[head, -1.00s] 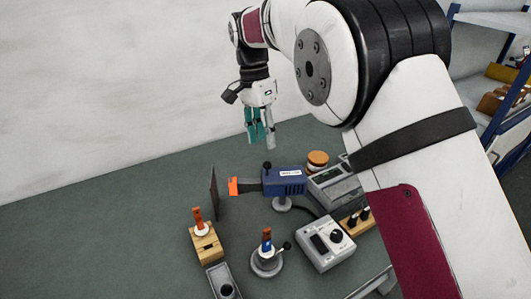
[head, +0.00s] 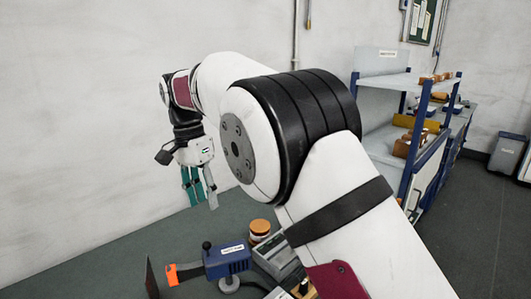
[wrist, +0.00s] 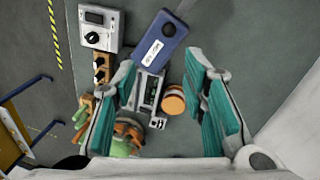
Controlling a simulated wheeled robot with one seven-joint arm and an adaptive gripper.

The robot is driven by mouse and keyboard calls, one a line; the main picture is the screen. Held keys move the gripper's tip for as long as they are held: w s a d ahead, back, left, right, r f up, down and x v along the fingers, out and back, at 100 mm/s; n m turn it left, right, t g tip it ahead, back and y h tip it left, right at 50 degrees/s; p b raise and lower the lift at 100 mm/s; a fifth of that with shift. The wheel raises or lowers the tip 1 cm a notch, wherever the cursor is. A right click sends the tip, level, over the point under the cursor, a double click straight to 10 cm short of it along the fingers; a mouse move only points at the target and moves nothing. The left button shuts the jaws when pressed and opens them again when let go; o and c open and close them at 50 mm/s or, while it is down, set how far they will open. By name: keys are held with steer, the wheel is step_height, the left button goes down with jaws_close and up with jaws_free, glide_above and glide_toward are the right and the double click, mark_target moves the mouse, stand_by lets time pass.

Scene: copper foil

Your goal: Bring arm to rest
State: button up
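My gripper (head: 198,187) hangs from my raised arm above the far part of the green-grey bench (head: 110,258), with its teal fingers pointing down. In the wrist view its two teal finger pads (wrist: 162,115) stand wide apart with nothing held between them. Under it in that view are a blue tool (wrist: 166,40), a grey instrument with a display (wrist: 148,92) and an orange-brown round container (wrist: 173,99). All of these lie below the fingers and apart from them.
A white control box (wrist: 98,28) shows in the wrist view. A blue-framed shelf (head: 415,130) stands at the right. Open floor (head: 490,210) lies beyond it.

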steer(key=s+d+r+n+t+y, duration=0.1)
steer(key=s+d+r, duration=0.25)
steer(key=d, duration=0.45)
steer(key=s+d+r+n+t, duration=0.1)
steer(key=s+d+r, duration=0.1)
steer(key=d+r, duration=0.5)
steer(key=s+d+r+n+t+y, duration=0.1)
steer(key=s+d+r, duration=0.15)
steer(key=d, duration=0.75)
steer(key=s+d+f+n+t, duration=0.1)
steer(key=s+d+f, duration=0.3)
steer(key=s, duration=0.5)
steer(key=s+d+f+n+t, duration=0.2)
steer(key=s+d+f, duration=0.2)
steer(key=s+d, duration=0.4)
steer(key=shift+s+d+f, duration=0.25)
steer(key=shift+s+d, duration=0.15)
steer(key=shift+s, duration=0.55)
